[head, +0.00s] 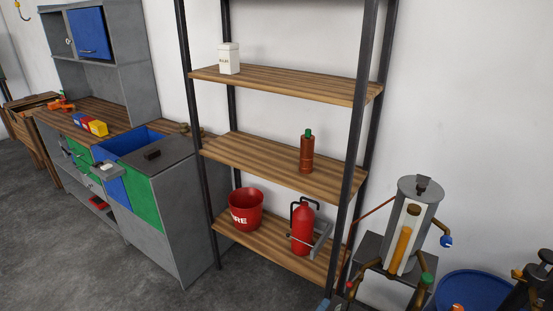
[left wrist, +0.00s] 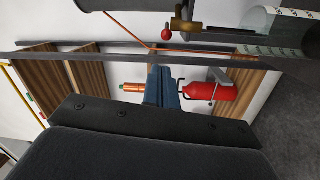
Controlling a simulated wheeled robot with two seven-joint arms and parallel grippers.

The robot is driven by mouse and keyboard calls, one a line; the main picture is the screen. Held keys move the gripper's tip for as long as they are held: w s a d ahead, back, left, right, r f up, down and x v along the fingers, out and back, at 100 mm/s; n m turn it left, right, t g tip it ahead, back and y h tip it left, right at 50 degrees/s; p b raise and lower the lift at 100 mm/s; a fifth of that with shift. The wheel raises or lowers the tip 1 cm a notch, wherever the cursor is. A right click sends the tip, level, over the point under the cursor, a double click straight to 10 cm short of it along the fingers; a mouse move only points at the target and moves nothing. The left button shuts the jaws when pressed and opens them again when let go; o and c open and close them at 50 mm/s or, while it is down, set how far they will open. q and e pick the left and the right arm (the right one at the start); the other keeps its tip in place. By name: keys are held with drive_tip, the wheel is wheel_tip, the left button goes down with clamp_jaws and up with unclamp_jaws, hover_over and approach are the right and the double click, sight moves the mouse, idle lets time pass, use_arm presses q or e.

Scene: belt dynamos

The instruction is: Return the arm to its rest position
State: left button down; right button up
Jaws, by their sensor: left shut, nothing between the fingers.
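My left gripper (left wrist: 161,80) shows in the left wrist view as two blue fingers, shut together with nothing between them. Behind the fingers are the shelves, with a red extinguisher (left wrist: 208,93) to their right and an orange-brown bottle (left wrist: 131,87) to their left. I cannot tell exactly how far the fingers are from these; no contact shows. In the head view only a small dark-blue part, seemingly of my left gripper (head: 326,303), shows at the bottom edge. My right gripper is in neither view.
A shelf rack (head: 290,88) holds a white canister (head: 229,58), a bottle (head: 307,153), a red bucket (head: 245,210) and the extinguisher (head: 303,229). A metal cylinder apparatus (head: 424,215) and blue drum (head: 473,287) stand right. A grey cabinet (head: 188,220) stands left, with open floor before it.

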use_arm(q)
wheel_tip(320, 180, down, 11)
drive_tip(key=s+m+g+y, duration=0.1)
drive_tip(key=s+m+g, duration=0.2)
drive_tip(key=m+g, duration=0.4)
drive_tip(key=s+a+f+m+g+y, duration=0.25)
drive_tip(key=a+f+y, duration=0.35)
drive_tip(key=a+f, duration=0.9)
drive_tip(key=s+a+f+g+y, duration=0.2)
drive_tip(key=s+a+f+y, duration=0.2)
drive_tip(key=s+a+f, duration=0.65)
drive_tip(key=s+a+f+y, duration=0.1)
drive_tip(key=s+a+f, duration=0.4)
drive_tip(key=s+a, duration=0.2)
drive_tip(key=shift+s+a+g, duration=0.25)
drive_tip(key=shift+s+g, duration=0.2)
drive_tip(key=shift+s, duration=0.25)
